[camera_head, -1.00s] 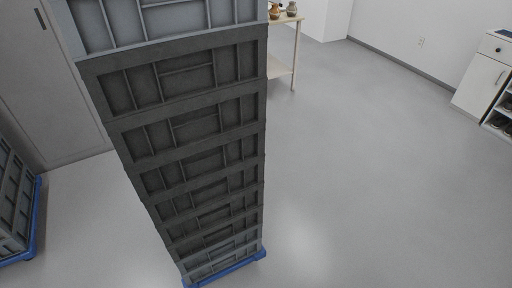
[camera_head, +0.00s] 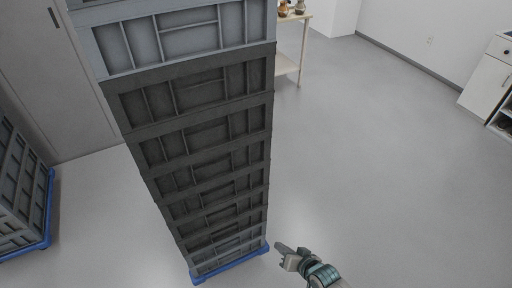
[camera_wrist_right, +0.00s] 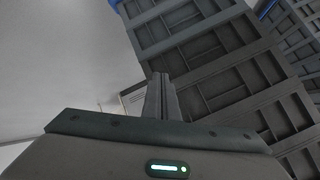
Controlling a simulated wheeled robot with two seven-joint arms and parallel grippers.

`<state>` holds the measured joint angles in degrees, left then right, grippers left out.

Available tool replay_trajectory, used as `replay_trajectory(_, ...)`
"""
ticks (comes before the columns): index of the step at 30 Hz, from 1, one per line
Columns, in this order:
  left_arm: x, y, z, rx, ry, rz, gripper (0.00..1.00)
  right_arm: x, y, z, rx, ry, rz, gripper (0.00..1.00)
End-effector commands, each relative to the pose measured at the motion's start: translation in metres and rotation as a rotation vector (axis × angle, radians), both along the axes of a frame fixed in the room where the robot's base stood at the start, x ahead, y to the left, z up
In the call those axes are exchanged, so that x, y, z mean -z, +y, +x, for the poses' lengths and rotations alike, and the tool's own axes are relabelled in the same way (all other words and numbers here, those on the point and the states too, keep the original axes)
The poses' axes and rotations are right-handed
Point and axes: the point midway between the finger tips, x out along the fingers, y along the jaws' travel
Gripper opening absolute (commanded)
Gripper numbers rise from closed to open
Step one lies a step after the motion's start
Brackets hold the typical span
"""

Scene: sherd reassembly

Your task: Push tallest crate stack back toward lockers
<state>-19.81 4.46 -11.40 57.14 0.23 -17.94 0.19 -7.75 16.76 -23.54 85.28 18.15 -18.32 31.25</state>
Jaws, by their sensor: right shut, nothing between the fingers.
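The tallest crate stack (camera_head: 205,135) stands upright in the middle left of the head view, grey crates on a blue wheeled base (camera_head: 232,264). Its upper crates are lighter grey and its top runs out of the picture. Pale lockers (camera_head: 62,75) stand behind it on the left. My right gripper (camera_head: 278,247) is shut and empty, low and just right of the stack's base in that view. In the right wrist view, the shut fingers (camera_wrist_right: 160,95) point toward the stack's crates (camera_wrist_right: 200,50). I cannot tell whether they touch. My left gripper is out of view.
A shorter crate stack (camera_head: 22,190) on a blue base stands at the left edge. A wooden table (camera_head: 296,45) with small pots is behind the tall stack. A white cabinet (camera_head: 487,80) stands at the far right. The floor (camera_head: 390,150) between is clear.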

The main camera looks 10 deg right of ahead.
Motion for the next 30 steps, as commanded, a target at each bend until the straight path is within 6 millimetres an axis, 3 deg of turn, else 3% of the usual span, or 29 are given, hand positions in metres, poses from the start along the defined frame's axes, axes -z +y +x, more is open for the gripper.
replay_trajectory(1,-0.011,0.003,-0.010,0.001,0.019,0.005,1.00,-0.043,0.004,0.020,0.009,-0.026,0.062,0.00)
replay_trajectory(6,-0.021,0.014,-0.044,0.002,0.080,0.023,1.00,-0.152,0.026,0.065,0.035,-0.050,0.311,0.00)
replay_trajectory(12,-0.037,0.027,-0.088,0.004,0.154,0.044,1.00,-0.280,0.053,0.089,0.028,-0.003,0.611,0.00)
replay_trajectory(15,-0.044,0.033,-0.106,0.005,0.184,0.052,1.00,-0.329,0.064,0.091,0.020,0.046,0.733,0.00)
replay_trajectory(18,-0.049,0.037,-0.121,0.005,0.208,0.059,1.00,-0.365,0.072,0.090,0.014,0.095,0.826,0.00)
replay_trajectory(21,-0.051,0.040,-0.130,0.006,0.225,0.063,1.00,-0.386,0.076,0.088,0.012,0.132,0.883,0.00)
replay_trajectory(30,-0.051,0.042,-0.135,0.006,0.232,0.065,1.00,-0.394,0.079,0.085,0.012,0.157,0.917,0.00)
